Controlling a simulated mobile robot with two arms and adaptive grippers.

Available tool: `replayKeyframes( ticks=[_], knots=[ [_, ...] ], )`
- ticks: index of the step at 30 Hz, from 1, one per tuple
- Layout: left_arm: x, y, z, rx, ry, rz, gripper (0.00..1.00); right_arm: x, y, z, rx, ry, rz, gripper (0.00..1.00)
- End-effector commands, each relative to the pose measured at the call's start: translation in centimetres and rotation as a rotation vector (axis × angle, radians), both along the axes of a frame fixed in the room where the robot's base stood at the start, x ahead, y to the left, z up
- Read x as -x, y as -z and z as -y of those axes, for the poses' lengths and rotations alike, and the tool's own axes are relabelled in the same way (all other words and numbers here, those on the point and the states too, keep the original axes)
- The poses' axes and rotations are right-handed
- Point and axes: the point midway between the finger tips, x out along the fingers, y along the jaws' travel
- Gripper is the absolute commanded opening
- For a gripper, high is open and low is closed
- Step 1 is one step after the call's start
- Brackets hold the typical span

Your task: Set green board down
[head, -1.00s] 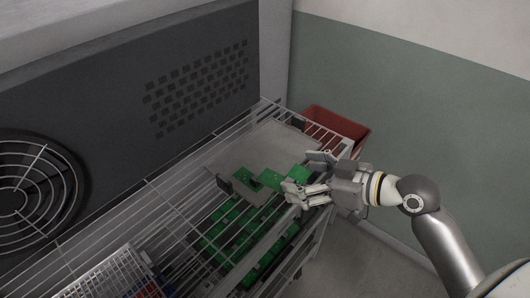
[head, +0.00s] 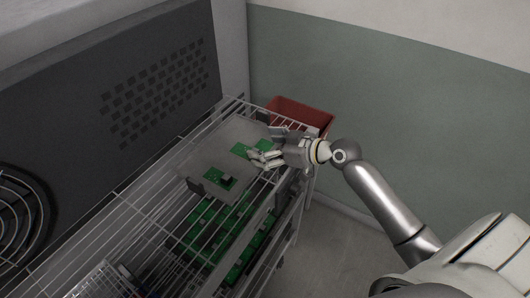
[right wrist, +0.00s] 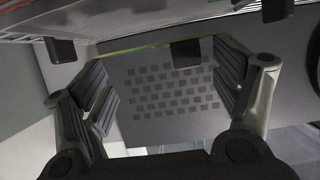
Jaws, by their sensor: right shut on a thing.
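My right gripper (head: 264,146) is shut on a green board (head: 241,150) over the far part of a grey tray (head: 205,153) on the wire rack's top. Its fingers hide part of the board. In the right wrist view the held board is a thin yellow-green edge (right wrist: 150,47) between the fingers. I cannot tell whether it touches the tray. Another green board (head: 216,180) with a dark part on it lies at the tray's near end. My left gripper is out of view.
A red bin (head: 303,112) stands beyond the rack's far end. Several green boards (head: 205,222) lie on the shelf below. A dark vented cabinet (head: 90,120) stands along the rack's left side. The tray's middle is bare.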

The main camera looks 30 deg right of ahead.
Motion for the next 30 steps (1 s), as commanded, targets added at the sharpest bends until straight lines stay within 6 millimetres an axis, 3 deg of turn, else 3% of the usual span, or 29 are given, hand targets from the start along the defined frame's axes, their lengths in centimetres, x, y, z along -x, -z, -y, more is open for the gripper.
replayKeyframes(
  ticks=[10, 18, 30],
  knots=[
    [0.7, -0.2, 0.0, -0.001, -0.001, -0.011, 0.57, -1.9, 2.3, 0.7, -0.002, 0.001, 0.000, 0.63],
    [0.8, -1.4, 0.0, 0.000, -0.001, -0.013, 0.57, -1.8, 5.2, 0.7, -0.002, 0.001, -0.001, 0.63],
    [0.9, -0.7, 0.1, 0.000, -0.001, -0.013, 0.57, -1.7, 6.1, 0.7, 0.003, -0.002, -0.005, 0.63]
  ],
)
